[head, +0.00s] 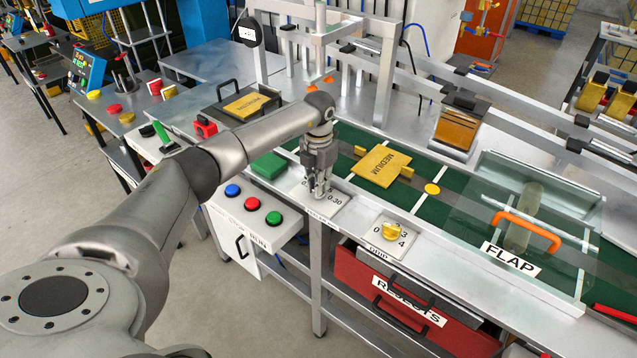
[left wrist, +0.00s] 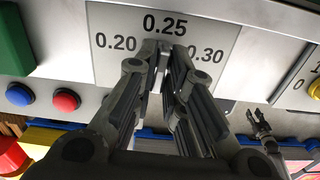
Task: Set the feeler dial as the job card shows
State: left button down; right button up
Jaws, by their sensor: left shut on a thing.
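The feeler dial's pale plate (head: 331,207) is on the bench's front edge, marked 0.20, 0.25 and 0.30; it also shows in the left wrist view (left wrist: 112,18). My left gripper (head: 320,194) points down at this dial and is shut on its knob; in the left wrist view the fingers (left wrist: 173,52) hide the knob and its pointer, so I cannot tell its setting. A yellow MEDIUM card (head: 248,104) lies on a dark case at the back left; another (head: 382,167) lies on the belt. I cannot tell whether either is the job card. My right gripper (left wrist: 258,118) looks open and empty.
Right of the feeler dial is another dial with a yellow knob (head: 392,231). Blue, green and red buttons (head: 253,204) are on the left front panel. A green block (head: 269,165) stands close by. The FLAP cover (head: 510,258) has an orange handle. A red REJECTS drawer (head: 385,303) is below.

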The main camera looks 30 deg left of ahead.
pick_arm(q)
jog(key=shift+r+n, duration=0.1)
jog(key=shift+n, duration=0.3)
jog(key=c, duration=1.5)
grip_release()
notch_tip(320, 180, up, 12)
